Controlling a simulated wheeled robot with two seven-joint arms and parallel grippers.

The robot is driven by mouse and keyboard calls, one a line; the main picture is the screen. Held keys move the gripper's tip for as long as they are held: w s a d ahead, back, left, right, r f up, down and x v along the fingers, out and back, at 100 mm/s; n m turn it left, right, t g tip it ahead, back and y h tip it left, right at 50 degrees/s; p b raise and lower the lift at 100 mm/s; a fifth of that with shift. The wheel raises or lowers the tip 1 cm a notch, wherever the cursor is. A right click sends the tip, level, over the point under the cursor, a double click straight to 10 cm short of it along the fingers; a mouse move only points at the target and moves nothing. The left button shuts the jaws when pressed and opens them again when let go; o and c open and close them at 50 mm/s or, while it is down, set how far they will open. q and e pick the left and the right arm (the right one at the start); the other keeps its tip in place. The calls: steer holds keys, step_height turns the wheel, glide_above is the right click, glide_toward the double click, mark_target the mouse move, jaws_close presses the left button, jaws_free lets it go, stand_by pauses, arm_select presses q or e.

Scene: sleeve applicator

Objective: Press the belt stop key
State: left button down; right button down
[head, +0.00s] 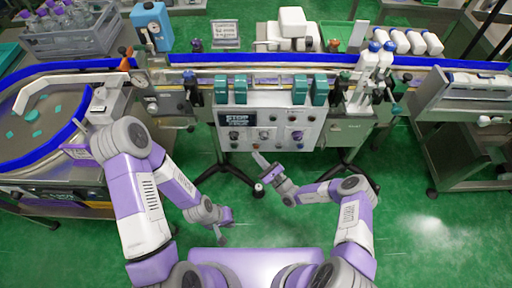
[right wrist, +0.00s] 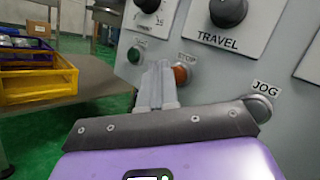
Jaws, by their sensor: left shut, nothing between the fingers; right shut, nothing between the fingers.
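The belt stop key is an orange-red round button (right wrist: 181,75) under a STOP label on the grey control panel (head: 265,115). In the right wrist view my right gripper (right wrist: 162,68) is shut and empty, with its fingertips close beside the left edge of the stop key and partly overlapping it in the picture. I cannot tell whether they touch it. In the head view the right gripper (head: 257,158) is just below the panel's lower edge. My left gripper (head: 222,240) is shut and empty, low over the green floor, away from the panel.
A green button (right wrist: 134,55) is left of the stop key, and a grey JOG button (right wrist: 259,107) is to the right. The TRAVEL knob (right wrist: 228,12) is above. A yellow crate (right wrist: 38,72) stands at the left. The conveyor (head: 250,80) runs behind the panel.

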steer(key=shift+s, duration=0.1)
steer(key=s+p, duration=0.2)
steer(key=s, duration=0.3)
steer(key=shift+p, duration=0.35)
stand_by(0.6)
